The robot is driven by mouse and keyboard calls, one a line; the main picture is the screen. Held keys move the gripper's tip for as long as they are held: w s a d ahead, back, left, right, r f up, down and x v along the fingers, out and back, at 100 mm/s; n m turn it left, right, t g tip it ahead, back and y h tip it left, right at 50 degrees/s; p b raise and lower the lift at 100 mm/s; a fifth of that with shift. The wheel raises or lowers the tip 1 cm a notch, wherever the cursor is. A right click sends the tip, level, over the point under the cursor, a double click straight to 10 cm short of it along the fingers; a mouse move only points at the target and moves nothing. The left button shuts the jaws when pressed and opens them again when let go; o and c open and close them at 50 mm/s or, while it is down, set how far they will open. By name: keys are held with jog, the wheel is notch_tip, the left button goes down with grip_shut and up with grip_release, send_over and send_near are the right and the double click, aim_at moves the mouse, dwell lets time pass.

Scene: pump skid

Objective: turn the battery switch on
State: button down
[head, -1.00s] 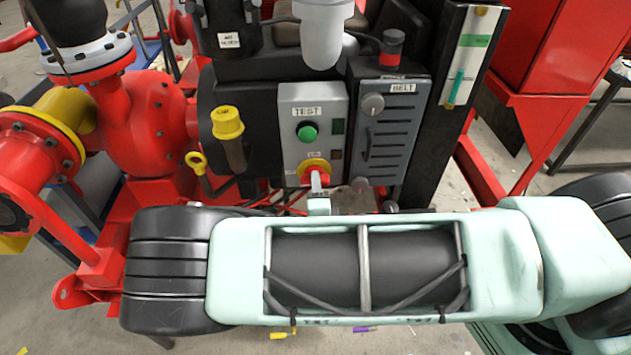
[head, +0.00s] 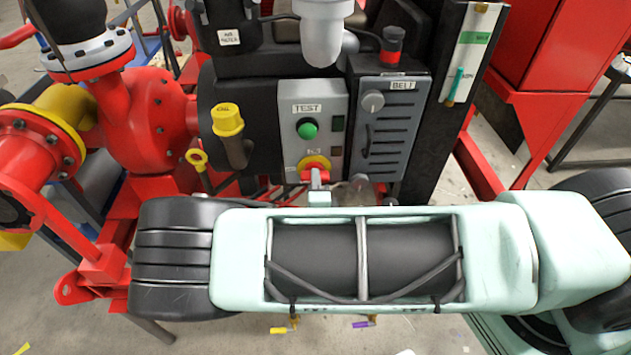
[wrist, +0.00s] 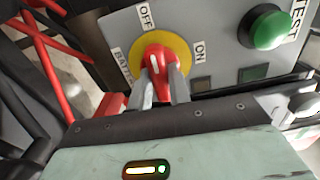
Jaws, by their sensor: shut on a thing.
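The battery switch is a red handle (wrist: 158,62) on a round yellow plate (wrist: 182,50), with OFF and ON labels beside it in the wrist view. My gripper (wrist: 160,90) is shut on the red handle, one finger on each side. The handle's tip lies between the OFF and ON labels in the picture; its exact setting I cannot tell. In the head view the yellow plate (head: 314,162) shows low on the grey panel (head: 300,98), with my gripper (head: 319,182) just below it. My arm hides what lies under the panel.
A green TEST button (head: 307,130) sits above the switch; it also shows in the wrist view (wrist: 268,27). A grey BELT panel (head: 392,130) is to the right. A yellow oil cap (head: 227,120) and a red pump (head: 150,118) are to the left.

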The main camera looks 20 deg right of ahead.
jog(key=shift+m+p, duration=3.15)
jog(key=shift+m, duration=5.45)
jog(key=shift+s+f, duration=0.1)
jog(key=c, duration=1.3)
grip_release()
jog(key=shift+a, duration=0.1)
jog(key=b+v, duration=0.6)
jog(key=v, duration=1.1)
jog(key=shift+s, duration=0.15)
